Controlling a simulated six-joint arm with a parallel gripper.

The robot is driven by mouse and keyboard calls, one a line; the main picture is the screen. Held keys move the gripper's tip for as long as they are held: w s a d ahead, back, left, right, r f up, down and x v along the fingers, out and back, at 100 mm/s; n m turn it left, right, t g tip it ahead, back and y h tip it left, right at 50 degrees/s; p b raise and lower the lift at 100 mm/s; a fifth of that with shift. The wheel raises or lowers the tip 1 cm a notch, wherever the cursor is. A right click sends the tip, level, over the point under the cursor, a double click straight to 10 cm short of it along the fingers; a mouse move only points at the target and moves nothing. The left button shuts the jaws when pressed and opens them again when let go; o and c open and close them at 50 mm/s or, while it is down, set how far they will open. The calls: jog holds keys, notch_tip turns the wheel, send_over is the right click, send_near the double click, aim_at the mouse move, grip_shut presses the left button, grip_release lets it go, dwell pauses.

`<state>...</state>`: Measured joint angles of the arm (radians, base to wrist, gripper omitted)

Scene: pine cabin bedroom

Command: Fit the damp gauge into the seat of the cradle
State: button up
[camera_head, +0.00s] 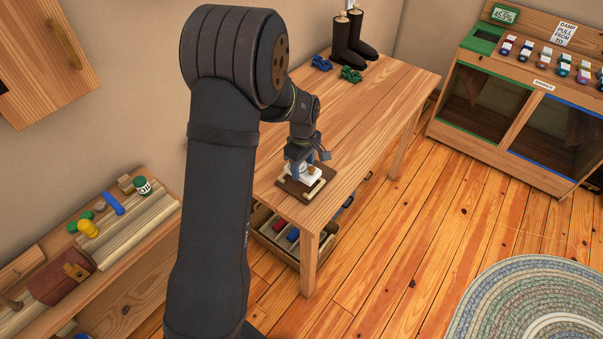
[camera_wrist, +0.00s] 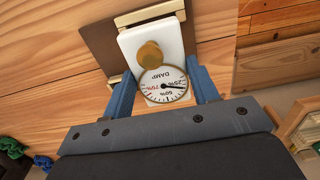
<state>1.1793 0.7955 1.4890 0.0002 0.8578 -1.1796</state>
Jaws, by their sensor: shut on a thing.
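The damp gauge (camera_wrist: 133,45) is a white plate with a brass knob and a round dial marked DAMP. It also shows as a white piece in the head view (camera_head: 311,178). My gripper (camera_wrist: 163,84) is shut on the gauge, with blue fingers on either side of the dial end. The cradle (camera_wrist: 97,43) is a dark brown board with pale wooden strips. It lies on the table near its front end in the head view (camera_head: 287,188). The gauge is over the cradle; I cannot tell whether it rests in the seat. The gauge covers the middle of the cradle.
The pine table (camera_head: 375,95) has clear room behind the cradle. Dark boots (camera_head: 352,40), blue bows (camera_head: 321,62) and a green bow (camera_head: 351,74) stand at its far end. A crate (camera_head: 268,240) sits below. A shelf with small items (camera_head: 130,215) is left.

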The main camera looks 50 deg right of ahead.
aim_at(301, 167)
jog(key=shift+w+f, duration=0.3)
jog(key=shift+f, duration=1.85)
jog(key=shift+f, duration=0.1)
jog(key=o, duration=1.1)
notch_tip(301, 167, up, 12)
jog(key=shift+r, duration=0.1)
